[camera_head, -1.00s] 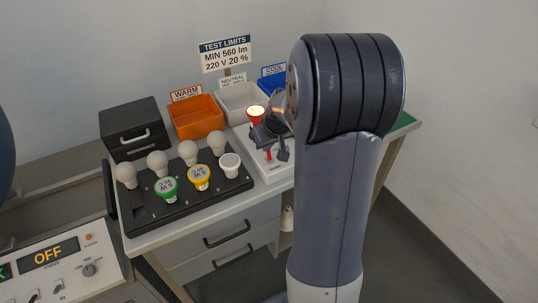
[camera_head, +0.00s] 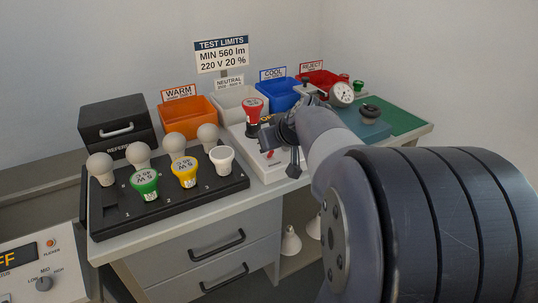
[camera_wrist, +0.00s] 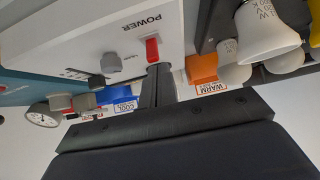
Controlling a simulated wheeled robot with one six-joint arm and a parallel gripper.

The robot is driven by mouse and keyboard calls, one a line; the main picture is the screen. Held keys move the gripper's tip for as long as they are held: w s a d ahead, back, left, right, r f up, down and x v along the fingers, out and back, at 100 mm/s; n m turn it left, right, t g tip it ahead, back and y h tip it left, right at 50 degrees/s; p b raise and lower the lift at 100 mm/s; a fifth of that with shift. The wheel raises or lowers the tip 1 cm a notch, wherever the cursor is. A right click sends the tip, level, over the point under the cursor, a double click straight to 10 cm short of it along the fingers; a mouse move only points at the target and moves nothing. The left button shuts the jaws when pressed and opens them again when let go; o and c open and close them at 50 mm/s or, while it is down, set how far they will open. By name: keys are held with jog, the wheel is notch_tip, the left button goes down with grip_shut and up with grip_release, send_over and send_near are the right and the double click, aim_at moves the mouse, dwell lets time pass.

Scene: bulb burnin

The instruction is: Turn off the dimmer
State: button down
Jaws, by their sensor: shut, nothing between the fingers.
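A white test unit (camera_head: 275,170) stands mid-bench, with a red-based bulb (camera_head: 252,112) upright at its back; the bulb looks unlit. In the wrist view the white panel (camera_wrist: 95,35) carries a red switch (camera_wrist: 152,50) beside the word POWER and a grey knob (camera_wrist: 111,63) with a small label I cannot read. No label reading "dimmer" is legible. My gripper (camera_head: 293,170) is over the unit's front, shut and empty. In the wrist view my gripper (camera_wrist: 160,70) has its fingertips close to the red switch; whether they touch it I cannot tell.
A black rack (camera_head: 200,190) with several bulbs stands left of the unit. Orange (camera_head: 190,112), white (camera_head: 230,100), blue (camera_head: 282,95) and red (camera_head: 322,80) bins line the back. A dial gauge (camera_head: 342,94) stands to the right.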

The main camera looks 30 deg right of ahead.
jog(key=shift+r, duration=0.25)
jog(key=shift+r+p, duration=0.55)
jog(key=shift+r, duration=0.15)
jog(key=shift+r, duration=0.1)
